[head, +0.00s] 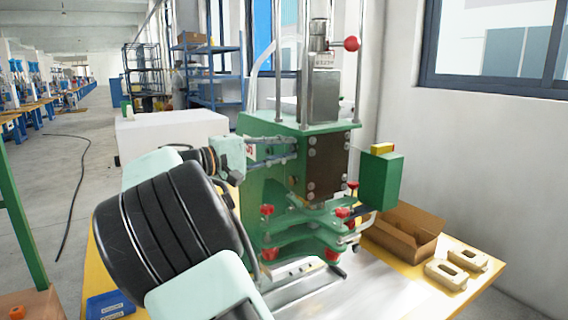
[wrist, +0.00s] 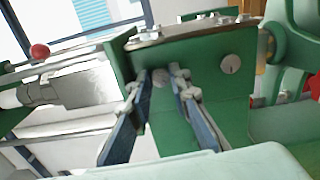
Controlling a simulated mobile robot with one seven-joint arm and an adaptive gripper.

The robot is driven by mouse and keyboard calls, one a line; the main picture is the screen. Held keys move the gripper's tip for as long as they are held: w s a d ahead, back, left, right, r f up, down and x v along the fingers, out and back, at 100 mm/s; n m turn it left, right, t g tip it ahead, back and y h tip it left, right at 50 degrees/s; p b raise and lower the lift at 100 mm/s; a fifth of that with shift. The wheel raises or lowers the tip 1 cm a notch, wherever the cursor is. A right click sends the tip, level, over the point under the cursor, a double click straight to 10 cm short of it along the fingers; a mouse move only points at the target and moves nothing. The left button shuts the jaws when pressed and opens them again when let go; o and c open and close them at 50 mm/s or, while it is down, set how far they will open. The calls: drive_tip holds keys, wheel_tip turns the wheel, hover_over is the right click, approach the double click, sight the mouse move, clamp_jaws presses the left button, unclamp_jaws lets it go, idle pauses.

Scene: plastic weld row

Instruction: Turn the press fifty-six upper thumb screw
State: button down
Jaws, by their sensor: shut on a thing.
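The press (head: 262,190) is a green machine on a yellow-edged bench. In the wrist view, a green plate (wrist: 205,110) carries two small round grey screws. One, which I take as the upper thumb screw (wrist: 160,77), lies between the fingertips of my gripper (wrist: 161,76). The other screw (wrist: 231,64) is to its right, apart from the fingers. In the head view my gripper (head: 275,148) reaches the press from the left, below the grey block (head: 320,95); the screws cannot be made out there.
A red ball knob (head: 352,44) stands out at the top of the press. Red-knobbed clamps (head: 300,222) sit low on it. A green box (head: 380,178), an open cardboard box (head: 403,232) and tan blocks (head: 447,274) are to the right. A blue tray (head: 110,305) is at the left.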

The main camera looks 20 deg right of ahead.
drive_tip(key=m+b, duration=0.3)
drive_tip(key=shift+f, duration=0.3)
drive_tip(key=shift+r+m+b, duration=0.15)
drive_tip(key=shift+m+b, duration=0.85)
drive_tip(key=shift+r, duration=0.1)
drive_tip(key=c, duration=1.8)
unclamp_jaws()
drive_tip(key=s+a, duration=0.2)
drive_tip(key=a, duration=1)
drive_tip(key=shift+s, duration=0.15)
drive_tip(key=shift+d, duration=0.1)
